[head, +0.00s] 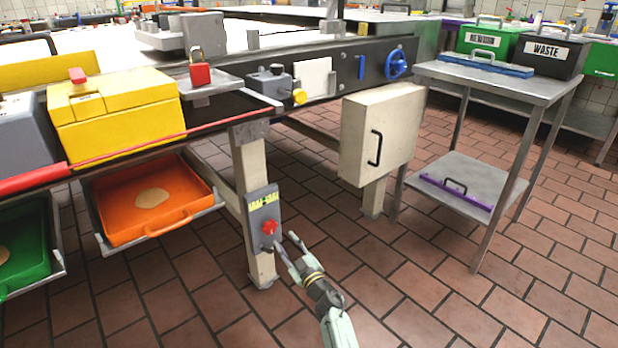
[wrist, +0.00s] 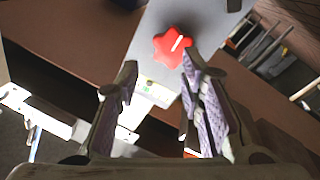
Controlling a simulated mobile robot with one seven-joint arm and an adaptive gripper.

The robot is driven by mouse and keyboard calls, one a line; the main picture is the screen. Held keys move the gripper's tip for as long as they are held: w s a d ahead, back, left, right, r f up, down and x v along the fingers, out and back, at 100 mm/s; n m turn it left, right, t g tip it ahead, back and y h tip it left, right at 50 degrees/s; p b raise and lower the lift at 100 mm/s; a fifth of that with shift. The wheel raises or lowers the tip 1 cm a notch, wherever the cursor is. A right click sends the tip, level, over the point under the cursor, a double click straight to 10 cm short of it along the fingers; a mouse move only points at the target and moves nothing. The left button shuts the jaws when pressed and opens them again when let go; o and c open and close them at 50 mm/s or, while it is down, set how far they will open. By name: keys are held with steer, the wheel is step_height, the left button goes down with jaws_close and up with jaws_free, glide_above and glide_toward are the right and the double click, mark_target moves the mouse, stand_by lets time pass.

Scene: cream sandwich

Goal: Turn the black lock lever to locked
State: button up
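My gripper (head: 287,246) is open and empty, its two fingers spread beside the red star-shaped knob (head: 269,228) on the grey panel (head: 263,207) of the table leg. In the wrist view my gripper (wrist: 160,62) points at the red knob (wrist: 171,46), which has a white mark. The knob lies beyond the fingertips, nearer the right one; I cannot tell whether they touch. No part is clearly identifiable as the black lock lever. A small black part (head: 277,69) sits on a grey box (head: 267,82) on the table's front.
A cream cabinet (head: 378,135) with a black handle hangs right of the leg. A metal side table (head: 495,80) stands further right. An orange tray (head: 150,200) sits under the table at left. The tiled floor between leg and side table is clear.

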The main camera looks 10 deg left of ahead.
steer(key=w+d+r+m+t+h+p, duration=0.1)
steer(key=d+r+m+t+h+p, duration=0.1)
steer(key=r, duration=0.9)
steer(key=w+d+r+m+t+h+p, duration=0.2)
steer(key=d+r+m+t+h+p, duration=0.1)
steer(key=r, duration=0.8)
steer(key=shift+w+d+r+m+t+h, duration=0.2)
steer(key=shift+w+d+m+t+h, duration=0.1)
steer(key=shift+d+m+t, duration=0.4)
steer(key=shift+a, duration=0.2)
